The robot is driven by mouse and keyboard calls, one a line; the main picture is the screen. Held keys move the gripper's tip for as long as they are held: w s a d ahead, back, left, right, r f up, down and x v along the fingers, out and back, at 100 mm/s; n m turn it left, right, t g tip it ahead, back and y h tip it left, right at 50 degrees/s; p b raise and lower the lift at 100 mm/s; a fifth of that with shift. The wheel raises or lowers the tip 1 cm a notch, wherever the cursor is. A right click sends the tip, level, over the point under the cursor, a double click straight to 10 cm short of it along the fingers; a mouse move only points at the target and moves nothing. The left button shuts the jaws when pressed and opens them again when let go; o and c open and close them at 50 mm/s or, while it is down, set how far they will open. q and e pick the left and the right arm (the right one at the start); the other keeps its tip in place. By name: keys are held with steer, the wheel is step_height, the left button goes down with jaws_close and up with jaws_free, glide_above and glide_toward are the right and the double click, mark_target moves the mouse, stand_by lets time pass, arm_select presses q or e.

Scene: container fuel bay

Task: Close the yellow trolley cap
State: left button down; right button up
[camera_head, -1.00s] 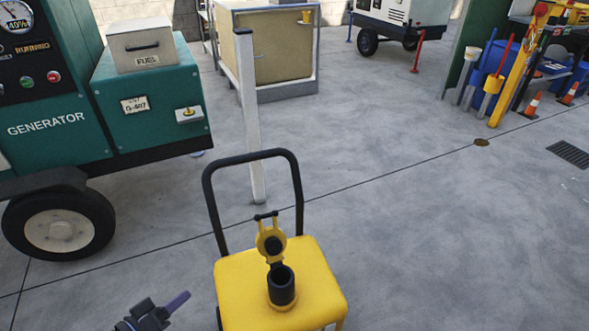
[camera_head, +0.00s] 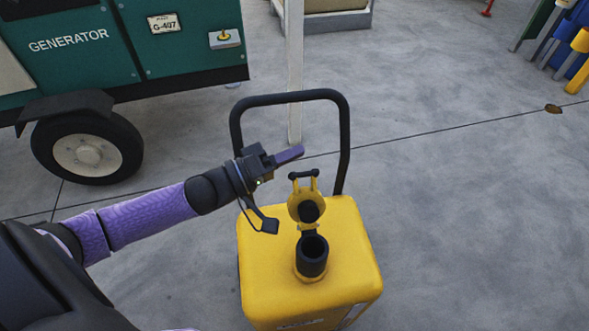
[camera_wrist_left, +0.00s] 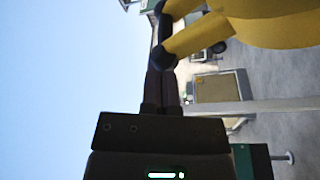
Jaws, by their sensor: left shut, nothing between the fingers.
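The yellow trolley (camera_head: 345,235) stands on the floor with a black push handle behind it. Its round yellow cap (camera_head: 303,203) stands open and upright behind the black filler neck (camera_head: 312,256), whose mouth is uncovered. A black crossbar tops the cap. My left gripper (camera_head: 292,155) is shut and empty, above and just behind the cap's crossbar in the head view. In the left wrist view the shut fingers (camera_wrist_left: 161,85) point at the black bar (camera_wrist_left: 162,40) of the yellow cap (camera_wrist_left: 200,35); I cannot tell whether they touch. My right gripper is not in view.
The trolley's black handle (camera_head: 236,130) arches close to my left gripper. A white post (camera_head: 295,70) stands behind it. The green generator (camera_head: 130,45) with its wheel (camera_head: 87,150) is at the left. The floor right of the trolley is clear.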

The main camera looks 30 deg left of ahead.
mark_target(306, 198)
arm_select(q)
steer(key=shift+s+d+f, duration=0.2)
steer(key=shift+s+d, duration=0.15)
steer(key=shift+s, duration=0.1)
steer(key=shift+s+d+f, duration=0.2)
steer(key=shift+s+d, duration=0.15)
steer(key=shift+s, duration=0.1)
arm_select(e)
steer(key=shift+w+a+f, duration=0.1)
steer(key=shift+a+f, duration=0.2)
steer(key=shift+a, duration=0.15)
arm_select(q)
steer(key=shift+s+d+r+m, duration=0.2)
steer(key=shift+s+r+m, duration=0.05)
steer(key=shift+m, duration=0.25)
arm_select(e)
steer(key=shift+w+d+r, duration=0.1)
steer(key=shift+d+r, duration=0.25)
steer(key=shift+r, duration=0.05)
